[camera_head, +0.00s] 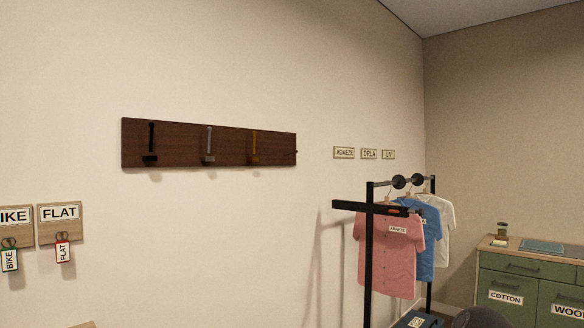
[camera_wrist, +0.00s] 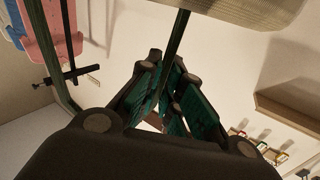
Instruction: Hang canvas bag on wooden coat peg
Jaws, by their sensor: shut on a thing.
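In the wrist view my gripper (camera_wrist: 172,85) is shut on a dark green strap (camera_wrist: 178,42) that runs between its teal finger pads. The pale canvas bag (camera_wrist: 230,8) shows only in part at the top edge of that view. In the head view a dark wooden rack (camera_head: 185,144) is on the wall with a black hook (camera_head: 151,140), a silver hook (camera_head: 208,145) and a gold hook (camera_head: 254,147). A small brown peg (camera_head: 294,152) seems to stick out at its right end; its material is hard to tell. The bag and gripper are not clearly visible in the head view.
A black clothes rail (camera_head: 369,255) with a pink shirt (camera_head: 388,250), a blue shirt and a white shirt stands right of the rack. A green cabinet (camera_head: 530,285) is at far right. Key boards labelled FLAT (camera_head: 60,224) and BIKE hang at left. Wall below the rack is clear.

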